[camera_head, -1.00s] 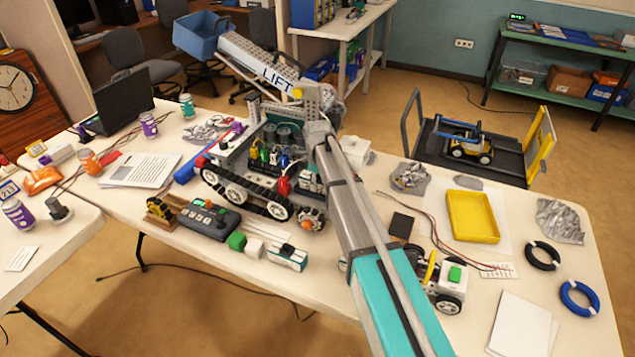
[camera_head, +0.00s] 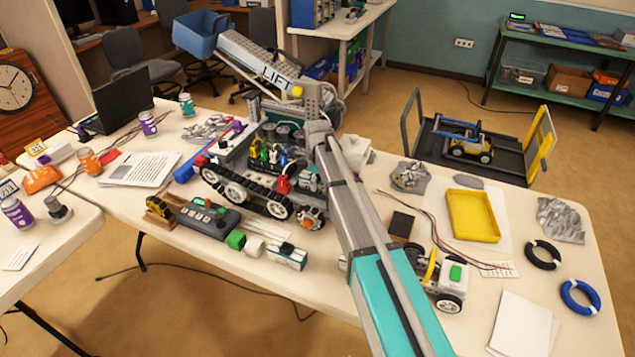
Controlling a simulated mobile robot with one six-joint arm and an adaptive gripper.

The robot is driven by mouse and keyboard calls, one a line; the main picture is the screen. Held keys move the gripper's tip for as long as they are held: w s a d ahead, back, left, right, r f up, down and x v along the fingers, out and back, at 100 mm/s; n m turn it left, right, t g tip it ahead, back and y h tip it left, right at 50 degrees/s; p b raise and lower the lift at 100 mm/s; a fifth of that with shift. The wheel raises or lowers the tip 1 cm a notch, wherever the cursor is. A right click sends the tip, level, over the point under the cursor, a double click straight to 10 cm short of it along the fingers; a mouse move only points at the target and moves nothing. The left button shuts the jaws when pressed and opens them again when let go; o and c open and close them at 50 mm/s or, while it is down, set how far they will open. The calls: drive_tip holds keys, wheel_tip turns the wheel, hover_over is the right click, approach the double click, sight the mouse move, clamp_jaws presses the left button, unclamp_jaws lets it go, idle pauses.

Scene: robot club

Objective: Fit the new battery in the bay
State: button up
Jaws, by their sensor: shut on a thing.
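A tracked rover (camera_head: 245,185) stands on the white table, with a raised grey arm marked LIFT and a blue bucket. Coloured plugs and wires show in its open middle. A small white and teal block (camera_head: 309,179) shows at its right end, partly behind my arm; I cannot tell whether it sits in the bay. A similar white and teal block (camera_head: 288,257) lies on the table in front of the rover. My forearm reaches over the rover's right end. My gripper's jaws are hidden behind my arm, and I cannot make out what they hold.
A white object (camera_head: 358,151) shows just right of my forearm. A yellow tray (camera_head: 473,215), a small white car (camera_head: 446,284) and cable rings (camera_head: 579,297) occupy the right side.

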drive_tip(key=shift+s+d+f+b, duration=0.1)
drive_tip(key=shift+s+f+b, duration=0.05)
drive_tip(key=shift+s+b, duration=0.15)
idle(0.6)
drive_tip(key=o, duration=1.3)
drive_tip(key=shift+w+f, duration=0.2)
drive_tip(key=shift+o, duration=0.2)
drive_tip(key=shift+r, duration=0.25)
drive_tip(key=shift+w+r+p, duration=0.1)
drive_tip(key=shift+r+p, duration=3.3)
drive_tip(key=shift+p, duration=0.2)
